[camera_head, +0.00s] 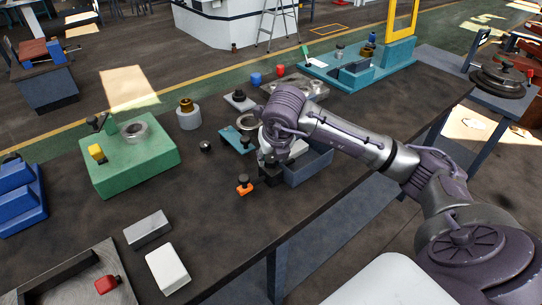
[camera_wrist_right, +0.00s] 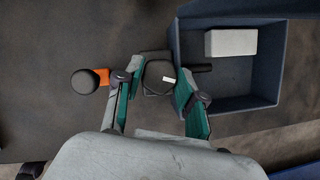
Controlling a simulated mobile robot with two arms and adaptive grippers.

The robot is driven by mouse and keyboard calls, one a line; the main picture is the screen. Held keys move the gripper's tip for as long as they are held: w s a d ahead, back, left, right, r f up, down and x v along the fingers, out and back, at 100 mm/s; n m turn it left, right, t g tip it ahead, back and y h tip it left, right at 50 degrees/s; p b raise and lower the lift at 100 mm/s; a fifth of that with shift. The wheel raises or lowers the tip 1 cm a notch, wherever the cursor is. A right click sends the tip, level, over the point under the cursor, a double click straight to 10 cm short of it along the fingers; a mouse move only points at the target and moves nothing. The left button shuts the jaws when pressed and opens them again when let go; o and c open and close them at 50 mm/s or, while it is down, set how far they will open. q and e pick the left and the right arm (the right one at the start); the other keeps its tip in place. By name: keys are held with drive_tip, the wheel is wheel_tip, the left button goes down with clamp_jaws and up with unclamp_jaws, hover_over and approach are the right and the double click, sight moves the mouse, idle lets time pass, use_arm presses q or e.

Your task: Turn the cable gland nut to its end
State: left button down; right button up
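A black rounded part with a small white mark, which looks like the cable gland nut (camera_wrist_right: 157,73), sits on a dark block in the right wrist view. A short black rod sticks out on its right. My right gripper (camera_wrist_right: 160,80) has one fingertip on each side of the nut, and the nut fills the gap between them. In the head view my right gripper (camera_head: 271,172) points down at the table beside the blue-grey bin; the nut is too small and dark to make out there. My left gripper is not in view.
The blue-grey bin (camera_head: 309,169) stands close on the right, with a pale block (camera_wrist_right: 231,43) inside. An orange part with a black knob (camera_head: 244,185) stands close on the left. A green fixture (camera_head: 135,165) is farther left. The table front near the white block (camera_head: 167,268) has free room.

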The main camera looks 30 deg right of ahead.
drive_tip(key=o, duration=0.5)
drive_tip(key=shift+c, duration=0.2)
drive_tip(key=v, duration=1.2)
